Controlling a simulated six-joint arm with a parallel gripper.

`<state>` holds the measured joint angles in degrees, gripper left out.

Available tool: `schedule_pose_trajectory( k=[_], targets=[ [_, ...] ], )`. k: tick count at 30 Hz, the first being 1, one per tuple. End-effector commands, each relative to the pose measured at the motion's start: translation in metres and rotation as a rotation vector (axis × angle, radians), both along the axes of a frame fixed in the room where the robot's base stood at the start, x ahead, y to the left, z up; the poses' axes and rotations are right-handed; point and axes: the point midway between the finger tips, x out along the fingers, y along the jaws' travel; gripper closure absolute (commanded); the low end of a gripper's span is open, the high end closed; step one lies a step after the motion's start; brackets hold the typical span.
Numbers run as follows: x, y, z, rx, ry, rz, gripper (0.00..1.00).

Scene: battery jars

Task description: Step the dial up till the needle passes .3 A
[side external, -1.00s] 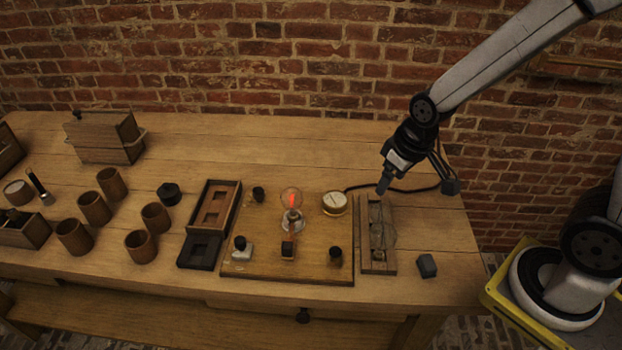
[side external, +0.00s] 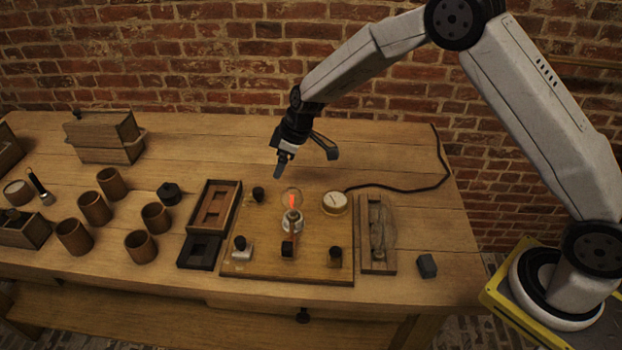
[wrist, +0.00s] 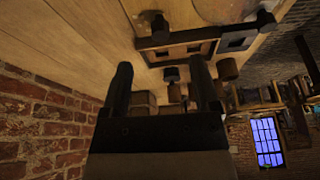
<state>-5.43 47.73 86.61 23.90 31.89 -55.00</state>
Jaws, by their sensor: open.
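A round white-faced meter (side external: 335,202) with a brass-coloured rim sits at the back right of the wooden board (side external: 312,255); its needle reading is too small to make out. Several dark knobs are on the board: one at the back left (side external: 258,194), one on a pale base at the front left (side external: 239,243), and one at the front right (side external: 335,252). I cannot tell which is the dial. My gripper (side external: 305,163) is open and empty, above and behind the board's back edge, touching nothing. Its two fingers also show apart in the wrist view (wrist: 162,80).
A glass bulb (side external: 292,200) glows orange-red mid-board. A wooden tray (side external: 233,210) stands left of the board, with several brown jars (side external: 95,208) beyond. A long wooden box (side external: 366,258) and a small dark block (side external: 427,266) lie right.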

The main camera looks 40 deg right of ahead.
Motion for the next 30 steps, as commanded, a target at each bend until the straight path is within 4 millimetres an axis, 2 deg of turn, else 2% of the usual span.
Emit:
schedule_pose_trajectory(
  k=[3, 9, 20, 30],
  targets=[
    [0.016, 0.011, -0.013, 0.01, -0.017, 0.062, 0.21],
    [0.029, 0.019, -0.022, 0.019, -0.038, 0.117, 0.21],
    [0.031, 0.021, -0.026, 0.019, -0.039, 0.123, 0.21],
    [0.037, 0.028, -0.05, 0.019, -0.038, 0.122, 0.21]
  ],
)
